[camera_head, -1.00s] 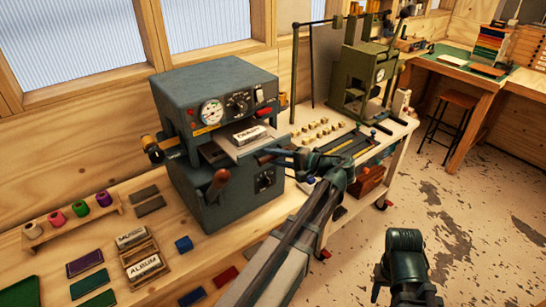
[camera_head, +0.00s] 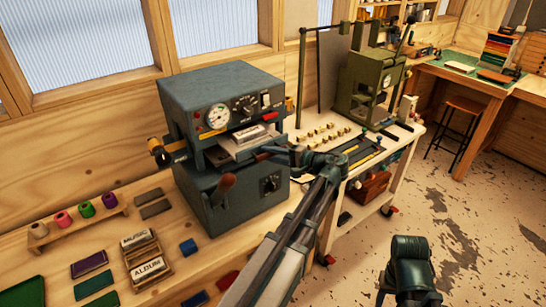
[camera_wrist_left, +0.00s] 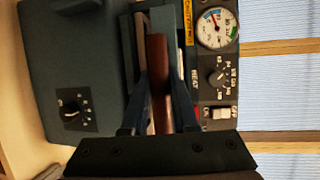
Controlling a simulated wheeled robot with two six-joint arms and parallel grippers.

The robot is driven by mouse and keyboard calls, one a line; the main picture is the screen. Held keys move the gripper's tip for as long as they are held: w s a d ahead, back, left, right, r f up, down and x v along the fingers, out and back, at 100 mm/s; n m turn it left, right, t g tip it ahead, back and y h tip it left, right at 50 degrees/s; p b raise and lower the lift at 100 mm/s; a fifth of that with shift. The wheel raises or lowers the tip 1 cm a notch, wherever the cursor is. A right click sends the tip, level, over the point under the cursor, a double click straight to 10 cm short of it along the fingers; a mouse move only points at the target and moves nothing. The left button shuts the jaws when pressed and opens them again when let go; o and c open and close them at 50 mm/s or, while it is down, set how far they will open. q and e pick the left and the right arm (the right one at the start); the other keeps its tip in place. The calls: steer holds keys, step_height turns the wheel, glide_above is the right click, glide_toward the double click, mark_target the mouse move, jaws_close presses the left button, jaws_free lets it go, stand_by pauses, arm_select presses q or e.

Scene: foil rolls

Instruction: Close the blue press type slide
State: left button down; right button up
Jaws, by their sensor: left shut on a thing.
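The blue-grey press (camera_head: 225,135) stands on the wooden bench against the wall. Its type slide (camera_head: 240,149) sticks part of the way out of the front slot, with a pale lettered type block (camera_head: 251,133) on it. My left gripper (camera_head: 264,152) is at the front of the slide. In the left wrist view its two fingers (camera_wrist_left: 158,85) are shut on a brown bar (camera_wrist_left: 158,65) at the slide's front, which looks like its handle. The fingers hide part of the slide's front. The right gripper's fingers are not visible.
A red-brown lever knob (camera_head: 226,181) sticks out from the press below the slide. A black lever with a yellow end (camera_head: 156,146) is on its left. Type blocks in a wooden holder (camera_head: 148,262) and foil rolls (camera_head: 87,209) lie on the bench. A green press (camera_head: 365,85) stands to the right.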

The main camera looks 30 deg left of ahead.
arm_select(q)
steer(key=c, duration=0.7)
jaws_free()
steer(key=shift+d, duration=0.1)
steer(key=d, duration=0.4)
steer(key=d+r+p, duration=0.1)
steer(key=d, duration=0.4)
steer(key=d+r+p, duration=0.1)
steer(key=d, duration=0.3)
steer(key=shift+d+r, duration=0.25)
